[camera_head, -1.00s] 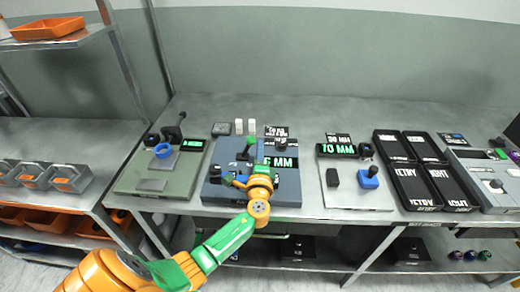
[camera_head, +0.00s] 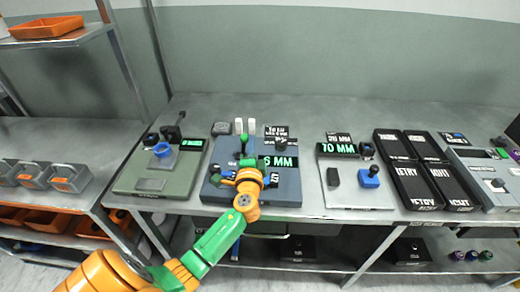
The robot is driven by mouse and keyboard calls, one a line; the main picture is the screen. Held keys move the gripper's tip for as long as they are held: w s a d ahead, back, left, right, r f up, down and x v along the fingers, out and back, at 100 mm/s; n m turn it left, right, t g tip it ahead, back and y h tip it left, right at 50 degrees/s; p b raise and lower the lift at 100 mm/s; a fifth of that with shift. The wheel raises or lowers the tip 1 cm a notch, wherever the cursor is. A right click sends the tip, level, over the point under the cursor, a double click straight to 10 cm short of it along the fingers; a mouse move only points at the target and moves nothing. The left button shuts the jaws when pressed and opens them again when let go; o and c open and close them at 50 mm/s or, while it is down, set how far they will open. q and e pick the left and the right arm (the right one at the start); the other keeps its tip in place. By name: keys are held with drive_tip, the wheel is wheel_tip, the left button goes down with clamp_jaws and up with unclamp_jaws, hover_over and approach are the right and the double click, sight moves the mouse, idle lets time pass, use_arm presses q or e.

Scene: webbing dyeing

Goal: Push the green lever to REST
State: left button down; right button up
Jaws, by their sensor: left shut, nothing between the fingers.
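The green lever (camera_head: 244,138) has a green knob on a dark stem and stands on the blue-grey machine (camera_head: 285,190) in the middle of the bench. A green display on that machine reads 6 MM. My left gripper (camera_head: 222,177) is over the front left part of this machine, in front of the lever, and is shut and empty. It hides part of the machine's top, and I cannot tell whether it touches the lever. Any REST mark is too small to read. My right gripper is not in view.
A green machine (camera_head: 150,184) with a blue ring stands to the left. A pale machine (camera_head: 350,195) with a 70 MM display stands to the right, then black labelled trays (camera_head: 407,181). Small white blocks (camera_head: 245,126) stand behind the lever.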

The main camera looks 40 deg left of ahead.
sight(242, 137)
use_arm(q)
drive_tip(key=n, duration=0.1)
drive_tip(key=s+a+n, duration=0.1)
drive_tip(key=a+n, duration=0.1)
drive_tip(key=shift+s+a+r+n+b, duration=0.25)
drive_tip(key=shift+s+r+n+b, duration=0.05)
drive_tip(key=shift+n, duration=0.1)
drive_tip(key=shift+s+a+n, duration=0.35)
drive_tip(key=shift+a+n, duration=0.2)
drive_tip(key=shift+n, duration=0.35)
